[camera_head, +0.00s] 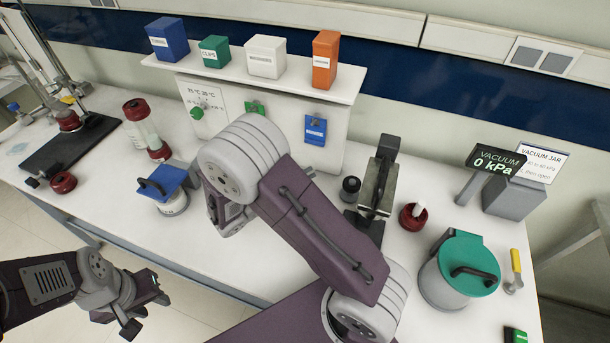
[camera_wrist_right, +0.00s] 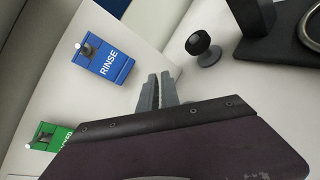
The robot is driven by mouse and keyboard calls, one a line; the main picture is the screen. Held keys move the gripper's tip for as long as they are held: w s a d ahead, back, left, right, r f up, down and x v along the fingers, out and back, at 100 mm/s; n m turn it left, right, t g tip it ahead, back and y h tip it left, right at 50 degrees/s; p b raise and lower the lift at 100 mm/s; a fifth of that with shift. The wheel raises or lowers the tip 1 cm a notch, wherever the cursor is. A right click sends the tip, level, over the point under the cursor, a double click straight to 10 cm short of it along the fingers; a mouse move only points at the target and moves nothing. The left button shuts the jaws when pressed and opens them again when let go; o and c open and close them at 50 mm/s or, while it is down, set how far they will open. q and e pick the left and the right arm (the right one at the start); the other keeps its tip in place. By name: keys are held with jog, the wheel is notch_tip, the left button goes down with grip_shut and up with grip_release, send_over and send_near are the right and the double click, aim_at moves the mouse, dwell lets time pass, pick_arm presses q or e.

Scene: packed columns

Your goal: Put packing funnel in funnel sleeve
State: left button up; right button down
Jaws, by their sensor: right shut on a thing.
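My right gripper (camera_wrist_right: 158,90) shows in the right wrist view as two grey fingers close together above the white bench. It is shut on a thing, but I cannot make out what. In the head view its fingers are hidden behind my right arm. I cannot identify the packing funnel or the funnel sleeve with certainty. A small black round-topped piece (camera_head: 350,188) stands on the bench right of my right arm; it also shows in the right wrist view (camera_wrist_right: 199,45). My left gripper (camera_head: 145,304) is open and empty, off the bench's front edge.
A dark stand with a metal block (camera_head: 376,190) and a red round holder (camera_head: 413,216) stand right of my arm. Further right is a pot with a green lid (camera_head: 468,265). A blue-lidded jar (camera_head: 168,187) and red-capped glass column (camera_head: 141,126) stand left. A shelf (camera_head: 255,74) runs behind.

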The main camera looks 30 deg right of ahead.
jog(key=shift+s+f, duration=0.1)
jog(key=c, duration=1.6)
grip_release()
